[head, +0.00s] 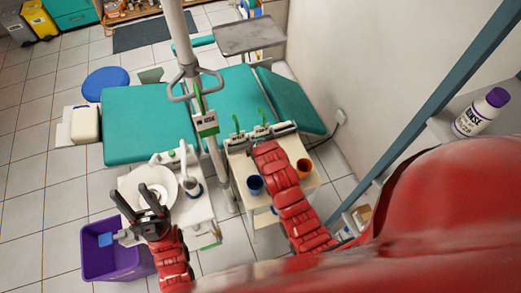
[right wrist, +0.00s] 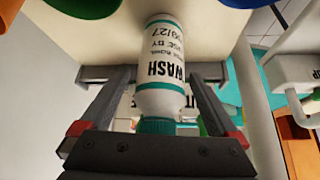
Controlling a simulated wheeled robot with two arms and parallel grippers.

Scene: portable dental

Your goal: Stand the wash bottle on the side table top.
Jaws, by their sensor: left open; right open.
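The wash bottle (right wrist: 160,75), white with a green band and green cap, shows in the right wrist view with its cap towards my right gripper. It is between the two fingers of my right gripper (right wrist: 162,80), which are apart, with gaps on both sides. Its far end is against the pale side table top (right wrist: 112,32); I cannot tell if it touches. In the head view the side table (head: 236,160) is beside the chair, partly under my right arm, which hides the bottle and right gripper. My left gripper (head: 148,200) is open and empty above the white basin unit.
A purple bin (head: 102,262) is at lower left. A white bottle with purple cap (head: 481,112) stands on a shelf at right. The green chair (head: 150,125) is behind.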

